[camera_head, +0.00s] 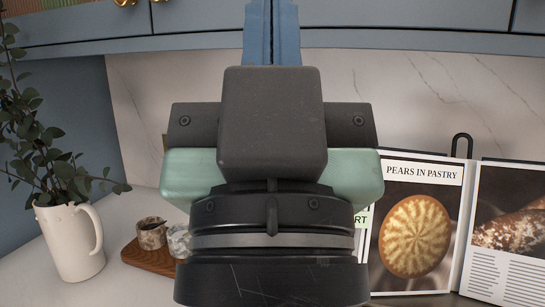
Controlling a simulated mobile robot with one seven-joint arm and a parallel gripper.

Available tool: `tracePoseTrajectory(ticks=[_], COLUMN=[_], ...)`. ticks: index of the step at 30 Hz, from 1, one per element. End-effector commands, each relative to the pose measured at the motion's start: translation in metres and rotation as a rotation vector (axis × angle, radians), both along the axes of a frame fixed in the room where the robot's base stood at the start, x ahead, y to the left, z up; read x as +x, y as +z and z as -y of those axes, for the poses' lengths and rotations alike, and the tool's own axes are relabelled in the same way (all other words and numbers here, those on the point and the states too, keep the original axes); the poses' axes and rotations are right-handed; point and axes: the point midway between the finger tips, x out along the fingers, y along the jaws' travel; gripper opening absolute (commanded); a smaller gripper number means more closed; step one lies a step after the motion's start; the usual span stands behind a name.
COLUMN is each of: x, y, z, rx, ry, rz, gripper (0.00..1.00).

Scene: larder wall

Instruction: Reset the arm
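My gripper (271,10) fills the middle of the head view, seen close up from behind its dark wrist. Its two blue fingers point up and lie side by side with no clear gap, so it looks shut. The fingertips reach the top edge of the picture, and I see nothing held between them. Pale green parts show on both sides of the dark housing. The hand hides much of the counter and wall behind it.
A white jug (72,245) with leafy stems stands on the counter at left. Small cups (151,234) sit on a wooden board (150,258). An open cookbook (415,225) stands at right. Blue-grey cabinets (400,25) hang above the marble wall (430,90).

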Motion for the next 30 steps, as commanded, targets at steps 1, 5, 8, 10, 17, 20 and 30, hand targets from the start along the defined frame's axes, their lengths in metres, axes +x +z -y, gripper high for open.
tracePoseTrajectory(ticks=[1, 5, 8, 10, 17, 20, 30], x=[0.000, 0.000, 0.001, 0.001, 0.001, 0.001, 0.001], y=[0.025, 0.061, 0.092, 0.110, 0.144, 0.147, 0.145], z=[0.000, 0.000, 0.000, 0.000, 0.000, 0.000, 0.000], rx=[-0.001, -0.001, -0.002, -0.002, -0.003, -0.003, -0.003], ry=[-0.001, -0.003, -0.004, -0.004, -0.003, -0.003, -0.004], rz=[0.000, -0.001, -0.001, -0.002, -0.002, -0.002, -0.002], gripper=[0.00, 0.00, 0.00, 0.00, 0.00, 0.00, 0.00])
